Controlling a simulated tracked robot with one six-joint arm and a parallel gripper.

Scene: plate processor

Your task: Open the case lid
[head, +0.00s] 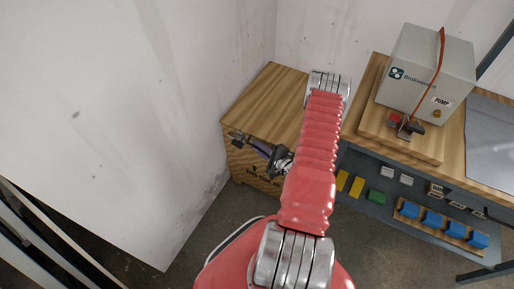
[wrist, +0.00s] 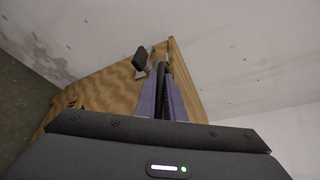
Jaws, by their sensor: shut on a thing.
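The wooden case (head: 268,95) stands against the wall, left of the workbench, with dark lettering on its front. Its lid looks down in the head view; a small gap could not be told from here. It also shows in the wrist view (wrist: 105,88). My gripper (head: 242,139) is at the case's front left edge. In the wrist view its two purple fingers (wrist: 163,98) are shut on a dark part at the lid's edge, which looks like a handle and is mostly hidden between them. A black fitting (wrist: 140,59) sits just beside the fingers. My red arm hides the case's right side.
A grey pump box (head: 430,68) with an orange cable stands on a wooden board on the workbench at right.

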